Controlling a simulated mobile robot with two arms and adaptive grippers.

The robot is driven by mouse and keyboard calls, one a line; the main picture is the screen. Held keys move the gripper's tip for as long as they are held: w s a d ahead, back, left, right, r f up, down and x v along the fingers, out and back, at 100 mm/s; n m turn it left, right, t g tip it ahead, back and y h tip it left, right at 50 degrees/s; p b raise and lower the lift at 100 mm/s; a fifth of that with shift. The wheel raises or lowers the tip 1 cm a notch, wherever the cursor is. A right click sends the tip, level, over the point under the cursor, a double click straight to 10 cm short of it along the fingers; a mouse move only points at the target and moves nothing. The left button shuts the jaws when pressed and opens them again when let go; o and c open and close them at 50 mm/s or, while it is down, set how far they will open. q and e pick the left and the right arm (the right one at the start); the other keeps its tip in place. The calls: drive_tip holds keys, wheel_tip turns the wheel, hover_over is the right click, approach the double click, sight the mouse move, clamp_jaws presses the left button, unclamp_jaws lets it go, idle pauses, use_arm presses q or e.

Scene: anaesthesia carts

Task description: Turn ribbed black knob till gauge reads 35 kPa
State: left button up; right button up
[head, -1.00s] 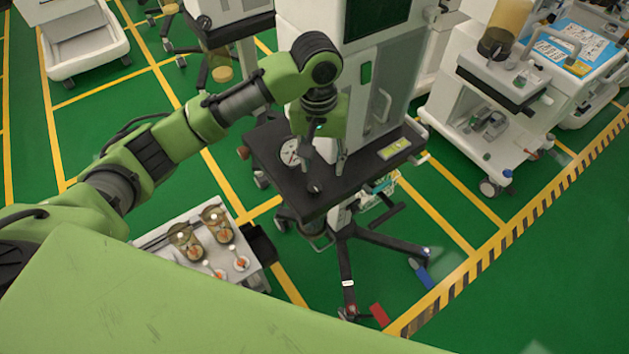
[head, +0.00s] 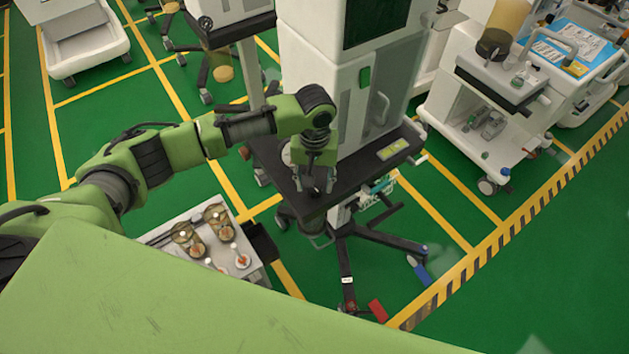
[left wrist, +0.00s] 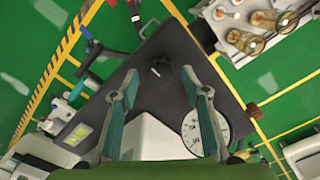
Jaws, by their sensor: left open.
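The black knob (left wrist: 159,68) stands on the dark shelf of the cart, near one corner. It is small and dark in the head view (head: 313,191). My left gripper (head: 314,186) is above the shelf, pointing down, with its fingers apart. In the left wrist view the open fingertips (left wrist: 159,80) lie to either side of the knob, with no visible contact. The round white gauge (left wrist: 205,130) is partly behind one finger; its reading is too small to tell. In the head view only a sliver of the gauge (head: 287,154) shows. My right gripper is not seen.
The dark shelf (head: 352,176) carries a tall white cabinet (head: 385,90) behind my gripper and a yellow-green label (head: 393,149). A tray with several jars (head: 217,214) is left of the cart. Another white cart (head: 460,100) stands at the right.

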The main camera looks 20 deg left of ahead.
use_arm(q)
drive_tip(key=shift+f, duration=0.55)
drive_tip(key=c, duration=1.1)
